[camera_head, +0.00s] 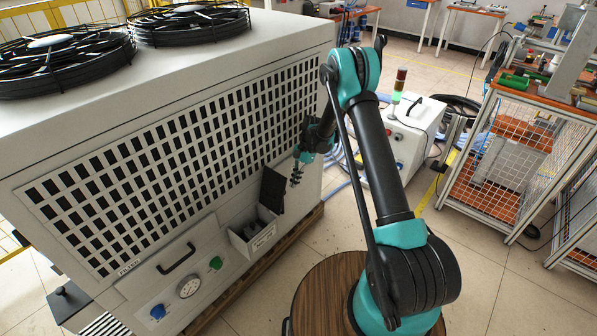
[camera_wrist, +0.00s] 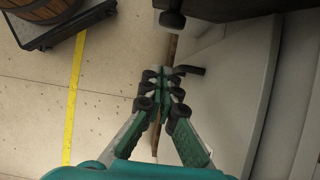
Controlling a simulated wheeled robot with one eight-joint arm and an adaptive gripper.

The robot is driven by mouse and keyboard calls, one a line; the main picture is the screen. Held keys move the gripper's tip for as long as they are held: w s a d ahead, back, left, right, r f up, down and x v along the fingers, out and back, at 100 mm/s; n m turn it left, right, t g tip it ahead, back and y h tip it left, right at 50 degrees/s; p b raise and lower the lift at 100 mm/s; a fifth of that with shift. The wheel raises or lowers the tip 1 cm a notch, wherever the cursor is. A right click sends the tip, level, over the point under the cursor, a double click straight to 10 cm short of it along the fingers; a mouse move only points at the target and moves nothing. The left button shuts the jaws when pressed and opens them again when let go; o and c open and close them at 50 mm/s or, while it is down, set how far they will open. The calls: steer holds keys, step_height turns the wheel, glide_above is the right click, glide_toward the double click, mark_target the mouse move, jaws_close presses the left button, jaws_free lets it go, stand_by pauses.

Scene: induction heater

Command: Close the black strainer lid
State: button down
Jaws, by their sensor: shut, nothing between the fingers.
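The black strainer lid (camera_head: 272,190) stands open, nearly upright, at the right end of a light grey box (camera_head: 240,246) on the front of the large machine. Dark parts show inside the open box. My gripper (camera_head: 295,180) is to the right of the lid and close to it, pointing down. I cannot tell whether they touch. In the wrist view my gripper (camera_wrist: 152,84) has its fingertips together with nothing between them. A dark shape lies at the top of that view; I cannot tell whether it is the lid.
The large grey machine (camera_head: 180,85) with a grille fills the left. A black handle (camera_head: 176,259), a gauge (camera_head: 188,287) and blue and green knobs are on its front. A white unit with a signal lamp (camera_head: 408,135) stands behind my arm. Mesh-sided benches (camera_head: 515,150) are on the right.

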mark_target(275, 190)
steer(key=shift+s+a+r, duration=0.35)
steer(key=shift+s+a, duration=0.25)
steer(key=shift+s, duration=0.15)
steer(key=shift+s+a+r, duration=0.3)
steer(key=shift+s+a, duration=0.25)
steer(key=shift+s, duration=0.15)
steer(key=shift+a, duration=0.1)
